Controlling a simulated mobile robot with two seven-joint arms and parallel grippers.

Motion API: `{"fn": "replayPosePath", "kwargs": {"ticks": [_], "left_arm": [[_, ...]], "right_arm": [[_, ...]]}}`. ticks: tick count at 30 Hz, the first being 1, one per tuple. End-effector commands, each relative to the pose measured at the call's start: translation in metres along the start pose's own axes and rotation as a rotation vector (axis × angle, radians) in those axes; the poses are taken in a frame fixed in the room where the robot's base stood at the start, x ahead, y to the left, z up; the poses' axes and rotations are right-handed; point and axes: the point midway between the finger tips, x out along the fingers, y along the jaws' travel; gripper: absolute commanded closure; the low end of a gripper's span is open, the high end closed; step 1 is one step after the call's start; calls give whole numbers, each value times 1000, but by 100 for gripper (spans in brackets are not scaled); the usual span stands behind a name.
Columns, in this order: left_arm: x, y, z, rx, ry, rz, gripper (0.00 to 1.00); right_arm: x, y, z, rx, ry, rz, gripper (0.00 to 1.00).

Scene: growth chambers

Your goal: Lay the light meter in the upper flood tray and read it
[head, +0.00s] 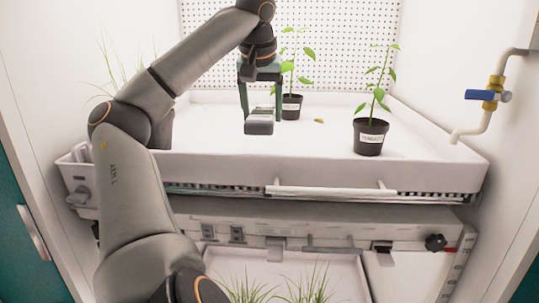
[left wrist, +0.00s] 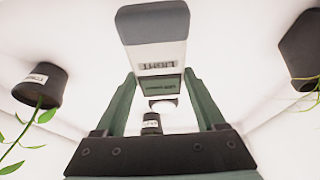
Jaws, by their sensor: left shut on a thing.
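The light meter (head: 259,127) is a small light-grey block with a dark grey end. It is held between the green fingers of my left gripper (head: 261,108), over the floor of the upper flood tray (head: 330,170). Whether it touches the floor I cannot tell. In the left wrist view the meter (left wrist: 157,55) shows a LIGHT label, a dark display and a white round sensor, between the fingers of the left gripper (left wrist: 160,98). The display reading is too small to make out. My right gripper is not in view.
Labelled black pots with leafy plants stand in the tray behind the meter (head: 291,107) and to its right (head: 370,137). Grass (head: 118,72) rises at the left, partly behind my arm. A yellow leaf (head: 319,121) lies nearby. A blue-handled valve (head: 482,95) is on the right wall.

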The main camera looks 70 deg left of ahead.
Motion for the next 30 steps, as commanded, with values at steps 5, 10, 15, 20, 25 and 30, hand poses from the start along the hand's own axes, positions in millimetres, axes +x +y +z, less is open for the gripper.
{"fn": "replayPosePath", "kwargs": {"ticks": [5, 10, 15, 20, 25, 30], "left_arm": [[36, 0, 15, 0, 2, 4, 97], [49, 0, 20, 0, 2, 2, 97], [73, 0, 30, 1, 2, 2, 97], [80, 1, 33, 0, 2, 2, 97], [79, 0, 33, 0, 2, 1, 97], [84, 0, 35, 0, 1, 1, 97]], "right_arm": [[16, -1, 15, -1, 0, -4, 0], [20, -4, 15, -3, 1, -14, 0], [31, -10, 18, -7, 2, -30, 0], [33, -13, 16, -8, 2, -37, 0], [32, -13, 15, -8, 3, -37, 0], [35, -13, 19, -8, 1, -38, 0]]}}
